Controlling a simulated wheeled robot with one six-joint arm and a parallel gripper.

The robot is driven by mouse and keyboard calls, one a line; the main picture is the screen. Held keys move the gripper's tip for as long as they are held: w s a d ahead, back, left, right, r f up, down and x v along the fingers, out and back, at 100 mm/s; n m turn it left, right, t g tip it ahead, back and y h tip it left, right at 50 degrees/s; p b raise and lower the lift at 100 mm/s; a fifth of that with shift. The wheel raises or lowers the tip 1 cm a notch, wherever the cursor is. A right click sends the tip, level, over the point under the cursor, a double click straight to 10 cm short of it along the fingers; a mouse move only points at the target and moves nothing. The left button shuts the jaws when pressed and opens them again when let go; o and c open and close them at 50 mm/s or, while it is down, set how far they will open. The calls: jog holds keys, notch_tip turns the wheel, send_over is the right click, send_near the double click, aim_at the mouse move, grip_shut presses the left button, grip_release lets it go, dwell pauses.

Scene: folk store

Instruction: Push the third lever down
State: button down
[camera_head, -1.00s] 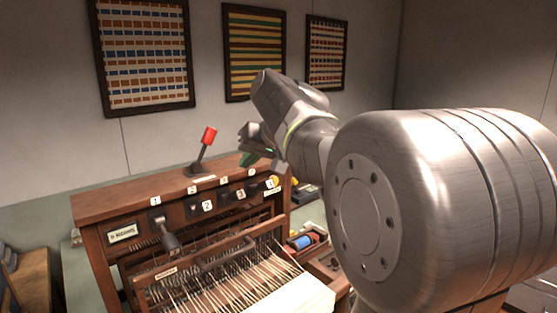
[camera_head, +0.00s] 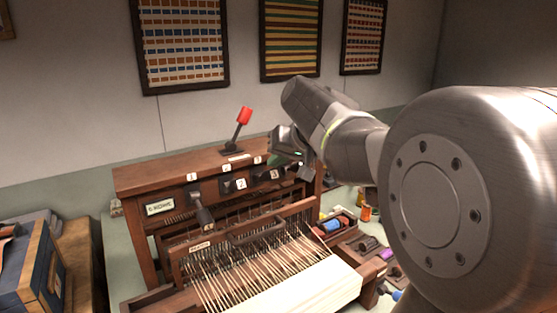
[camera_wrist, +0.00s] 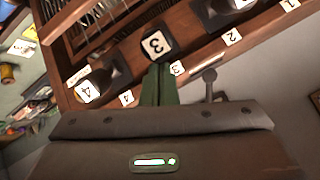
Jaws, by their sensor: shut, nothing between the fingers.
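In the wrist view this lever (camera_wrist: 156,44) lies just beyond my fingertips. My gripper (camera_head: 277,160) is shut and empty, with its green fingers (camera_wrist: 158,70) right at the lever's upper side. I cannot tell whether they touch it. The second lever (camera_head: 241,184) sticks out to its left. The first lever (camera_head: 203,215) hangs lower. The fourth lever (camera_wrist: 88,92) shows in the wrist view and is mostly hidden by my gripper in the head view.
A red-handled lever (camera_head: 243,117) stands on top of the frame, left of my gripper. Warp threads and cloth (camera_head: 290,285) extend in front. A tray with spools (camera_head: 335,225) is at the right. Framed textiles (camera_head: 182,45) hang on the wall behind.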

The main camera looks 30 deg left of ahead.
jog(key=shift+d+f, duration=0.1)
jog(key=shift+f, duration=0.05)
jog(key=shift+s+d+y+b, duration=0.1)
jog(key=shift+y+b, duration=0.2)
jog(key=shift+b, duration=0.5)
jog(key=shift+d+f+y+b, duration=0.15)
jog(key=shift+f+y+b, duration=0.15)
jog(key=shift+b, duration=0.8)
jog(key=shift+s+t, duration=0.1)
jog(key=shift+t, duration=0.2)
jog(key=b, duration=0.2)
jog(key=f+y+b, duration=0.1)
jog(key=b, duration=0.2)
jog(key=shift+s+d+f, duration=0.15)
jog(key=shift+d+f, duration=0.05)
jog(key=shift+d, duration=0.15)
notch_tip(320, 180, down, 6)
jog(key=d+t+y+b, duration=0.1)
jog(key=t+y+b, duration=0.2)
jog(key=b, duration=2.4)
jog(key=s+y, duration=0.1)
jog(key=y, duration=0.2)
jog(key=shift+d+n, duration=0.25)
jog(key=shift+n, duration=0.15)
jog(key=shift+w+f+b, duration=0.15)
jog(key=shift+f+b, duration=0.4)
jog(key=shift+b, duration=0.05)
